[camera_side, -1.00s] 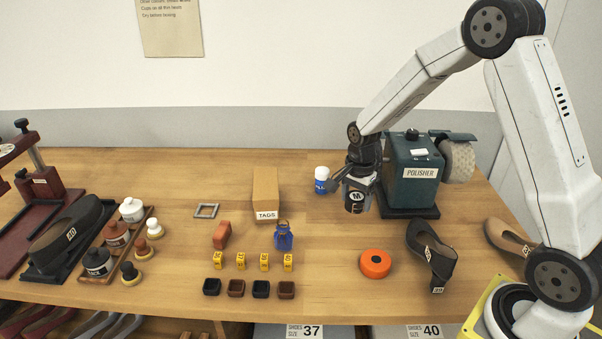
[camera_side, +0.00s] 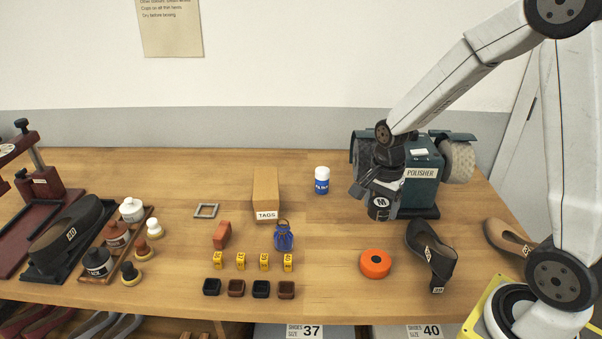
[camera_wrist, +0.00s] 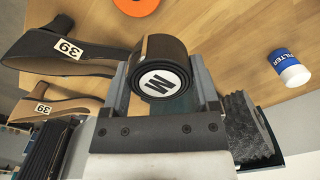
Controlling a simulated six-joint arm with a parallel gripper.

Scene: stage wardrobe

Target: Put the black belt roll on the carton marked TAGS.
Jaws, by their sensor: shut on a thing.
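The black belt roll (camera_side: 380,206), with a white round label marked M, is held in my gripper (camera_side: 372,196), in front of the polisher and above the table. In the wrist view the belt roll (camera_wrist: 158,62) sits between the two fingers of my gripper (camera_wrist: 163,85), which are shut on it. The carton marked TAGS (camera_side: 265,190) stands on the table well to the left of my gripper. Its top is bare.
The green polisher (camera_side: 422,187) is right behind my gripper. A blue and white filter can (camera_side: 321,180) stands between carton and gripper. An orange roll (camera_side: 375,264) and a black shoe (camera_side: 432,252) are in front.

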